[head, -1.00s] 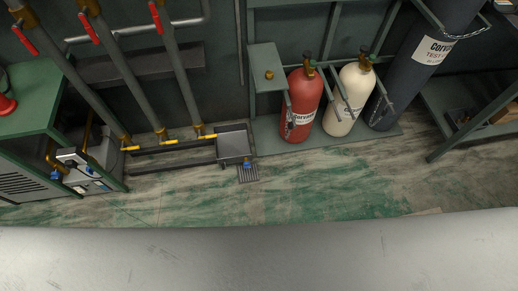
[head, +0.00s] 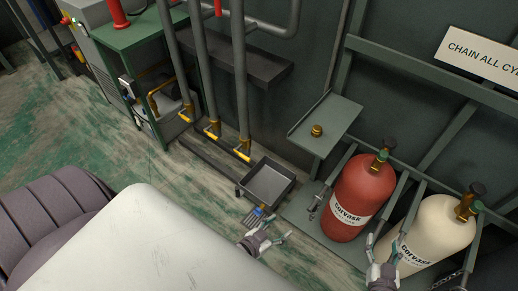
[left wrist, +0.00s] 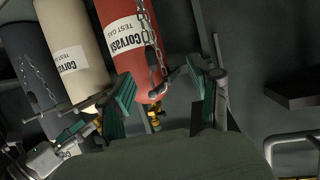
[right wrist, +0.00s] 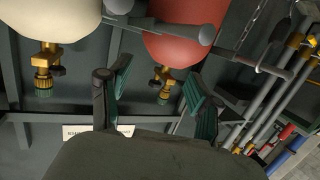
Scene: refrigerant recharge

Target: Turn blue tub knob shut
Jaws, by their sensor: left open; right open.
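My right gripper (head: 386,240) is open and empty, in front of the red and cream cylinders. The wrist views show both pairs of open fingers, left (left wrist: 160,77) and right (right wrist: 157,77), but neither shows the knob.
A red cylinder (head: 366,187) and a cream cylinder (head: 439,232) stand in a green rack right of the tub. Pipes with yellow-handled valves (head: 213,134) rise left of it. A pale rounded surface (head: 150,240) fills the front. Open floor (head: 60,125) lies left.

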